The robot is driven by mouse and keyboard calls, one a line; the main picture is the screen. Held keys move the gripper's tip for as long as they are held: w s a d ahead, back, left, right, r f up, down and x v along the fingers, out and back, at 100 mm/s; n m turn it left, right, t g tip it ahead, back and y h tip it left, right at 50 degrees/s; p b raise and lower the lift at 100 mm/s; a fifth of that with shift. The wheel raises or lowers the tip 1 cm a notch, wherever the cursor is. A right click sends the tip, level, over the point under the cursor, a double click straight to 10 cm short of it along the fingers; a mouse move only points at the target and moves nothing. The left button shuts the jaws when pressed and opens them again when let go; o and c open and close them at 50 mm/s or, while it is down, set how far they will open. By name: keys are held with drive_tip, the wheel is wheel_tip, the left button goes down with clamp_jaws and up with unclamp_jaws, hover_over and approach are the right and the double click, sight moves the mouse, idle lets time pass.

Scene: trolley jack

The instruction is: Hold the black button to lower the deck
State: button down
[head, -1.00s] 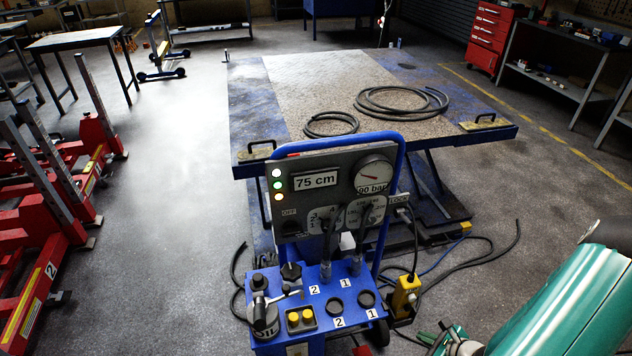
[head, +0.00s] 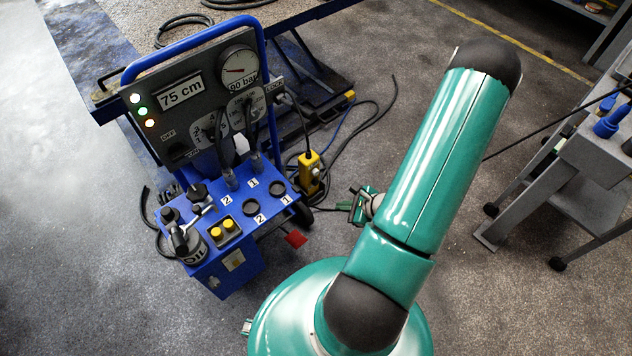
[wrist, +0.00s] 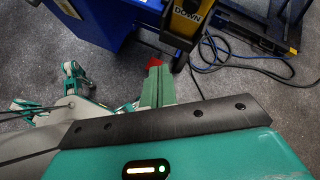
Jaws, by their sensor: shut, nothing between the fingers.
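A yellow control pendant (head: 309,172) hangs by a cable at the right side of the blue cart. Its face shows close up at the top of the wrist view (wrist: 183,22), with the word DOWN on it. I cannot make out the black button clearly. My gripper (wrist: 157,72) is shut and empty, just below the pendant in the wrist view and apart from it. In the head view my gripper (head: 359,207) is right of and a little below the pendant. The deck (head: 285,10) of the lift table is partly cut off at the top; the cart display reads 75 cm.
The blue cart (head: 225,262) carries levers, yellow buttons, an oil can and a gauge panel (head: 190,100). Cables (head: 370,125) lie on the floor behind the pendant. A grey wheeled trolley (head: 590,165) stands at the right. The floor between the cart and trolley is mostly clear.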

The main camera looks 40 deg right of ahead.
sight(316, 183)
drive_tip(key=w, duration=0.7)
drive_tip(key=shift+w, duration=0.3)
drive_tip(key=shift+w+a, duration=0.1)
drive_tip(key=shift+a, duration=0.05)
idle(1.6)
drive_tip(key=shift+w, duration=0.3)
